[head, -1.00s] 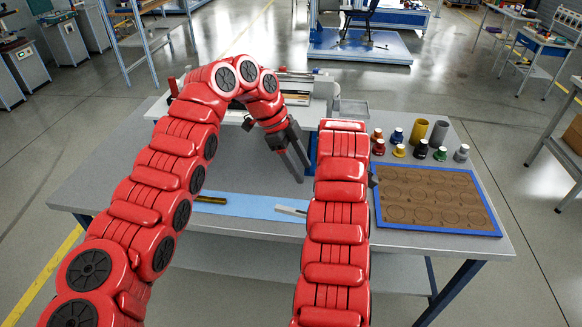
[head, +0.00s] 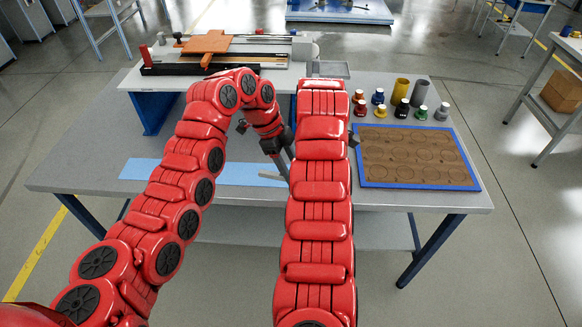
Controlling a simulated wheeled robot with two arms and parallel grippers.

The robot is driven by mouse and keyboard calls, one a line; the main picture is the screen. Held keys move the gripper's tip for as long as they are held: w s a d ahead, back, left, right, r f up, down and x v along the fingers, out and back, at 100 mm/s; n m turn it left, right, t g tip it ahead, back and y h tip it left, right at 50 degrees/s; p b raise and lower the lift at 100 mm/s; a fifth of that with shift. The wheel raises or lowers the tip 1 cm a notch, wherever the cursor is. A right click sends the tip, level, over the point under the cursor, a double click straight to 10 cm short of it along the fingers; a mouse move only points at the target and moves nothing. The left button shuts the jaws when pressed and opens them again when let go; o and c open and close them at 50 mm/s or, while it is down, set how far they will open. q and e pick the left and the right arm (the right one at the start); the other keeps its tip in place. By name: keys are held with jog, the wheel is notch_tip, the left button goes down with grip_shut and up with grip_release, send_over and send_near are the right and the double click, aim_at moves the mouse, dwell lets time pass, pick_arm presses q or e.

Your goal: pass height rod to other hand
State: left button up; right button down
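My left gripper (head: 284,163) reaches down over the right part of a blue strip (head: 240,172) on the table. Its two dark fingers look apart, with no object clearly between them. A light grey bar (head: 268,175) lies on the strip just left of the fingertips; its right end is hidden by the gripper and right arm. I cannot tell whether this bar is the height rod. No brass-coloured rod shows now; my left arm covers part of the strip. My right gripper is mostly hidden behind its forearm; only a small dark part (head: 354,140) shows at the arm's right edge.
A bench device with an orange block (head: 208,44) stands at the table's back left. Several small coloured bottles and two cups (head: 401,91) stand at back right. A brown board with blue rim (head: 358,166) lies right of my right arm. The table's front left is clear.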

pick_arm(q)
jog(key=shift+f, duration=0.15)
grip_shut()
pick_arm(e)
jog(key=shift+a, duration=0.1)
jog(key=c, duration=0.7)
grip_release()
jog(key=shift+r, duration=0.1)
